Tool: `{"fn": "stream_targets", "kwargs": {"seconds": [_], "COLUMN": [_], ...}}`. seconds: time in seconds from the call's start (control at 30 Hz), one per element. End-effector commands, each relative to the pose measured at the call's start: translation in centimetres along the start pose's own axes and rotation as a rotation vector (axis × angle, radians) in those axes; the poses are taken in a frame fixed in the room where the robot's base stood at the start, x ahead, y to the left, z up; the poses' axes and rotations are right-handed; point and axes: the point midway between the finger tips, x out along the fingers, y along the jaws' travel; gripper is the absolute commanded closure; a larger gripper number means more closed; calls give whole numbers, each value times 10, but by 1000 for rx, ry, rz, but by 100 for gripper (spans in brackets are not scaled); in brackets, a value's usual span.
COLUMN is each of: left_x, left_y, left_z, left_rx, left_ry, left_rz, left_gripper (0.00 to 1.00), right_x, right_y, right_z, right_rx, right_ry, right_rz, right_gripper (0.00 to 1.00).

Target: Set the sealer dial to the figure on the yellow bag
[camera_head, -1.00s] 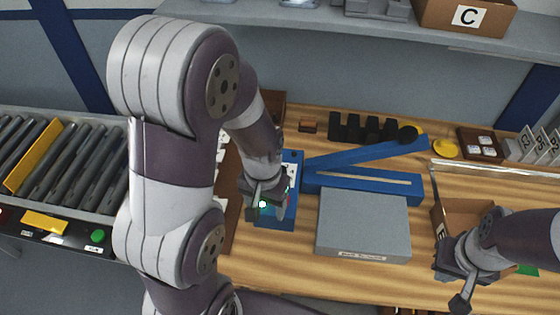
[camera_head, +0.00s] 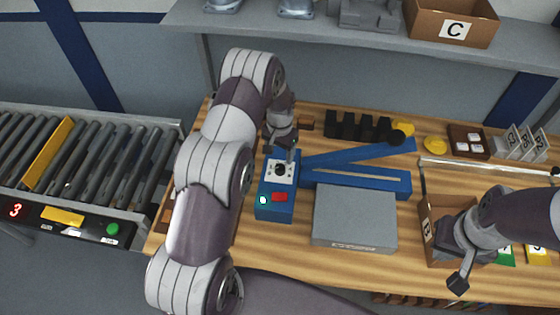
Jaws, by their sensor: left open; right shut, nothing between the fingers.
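The blue sealer (camera_head: 275,212) stands on the bench with a white dial plate, a black dial (camera_head: 280,169), a red button and a small lit green-white button. Its blue arm slants up to a black knob at right. My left gripper (camera_head: 288,149) is open just behind and above the dial, apparently not around it; its fingers are partly hidden. A yellow bag (camera_head: 539,254) lies at the lower right, partly cut by my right arm; its figure is too small to read surely.
A grey lidded block (camera_head: 354,217) sits right of the sealer. The cardboard box (camera_head: 436,209) and a green bag (camera_head: 506,256) lie near my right arm. Black holders (camera_head: 358,127) stand behind. A roller conveyor (camera_head: 90,165) with a red "3" display is at left.

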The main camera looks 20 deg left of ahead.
Motion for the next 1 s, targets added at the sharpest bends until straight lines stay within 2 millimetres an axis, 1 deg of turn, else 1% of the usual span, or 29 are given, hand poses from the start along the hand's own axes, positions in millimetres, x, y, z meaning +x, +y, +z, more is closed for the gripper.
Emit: {"fn": "stream_targets", "kwargs": {"seconds": [0.03, 0.2, 0.3, 0.4, 0.5, 0.73, 0.77, 0.8, 0.87, 0.9, 1.0], "left_x": [6, 43, 59, 68, 74, 75, 74, 74, 74, 74, 74], "left_y": [0, 0, 0, 0, 0, 0, 0, 0, 0, 0, 0], "left_z": [1, 1, 0, -1, 0, 0, 0, 0, 0, 0, 0], "left_rx": [0, -1, -1, -1, -1, -1, -1, -1, -1, -1, -1], "left_ry": [-4, -2, 1, 3, 2, 3, 3, 2, 2, 3, 3], "left_rz": [1, 0, -1, -2, -2, -2, -2, -2, -2, -2, -2], "left_gripper": [36, 36, 36, 36, 36, 36, 45, 58, 78, 91, 92], "right_x": [-12, -26, -30, -32, -33, -32, -32, -32, -32, -32, -32], "right_y": [0, 0, 0, 0, 0, 0, 0, 0, 0, 0, 0], "right_z": [-2, -3, -4, -4, -4, -4, -4, -4, -4, -4, -4], "right_rx": [0, 0, 0, 0, 0, 0, 0, 0, 0, 0, 0], "right_ry": [0, 0, 0, 0, 0, 0, 0, 0, 0, 0, 0], "right_rz": [0, 0, 0, 0, 0, 0, 0, 0, 0, 0, 0], "right_gripper": [100, 100, 100, 100, 100, 100, 100, 100, 100, 100, 100]}}
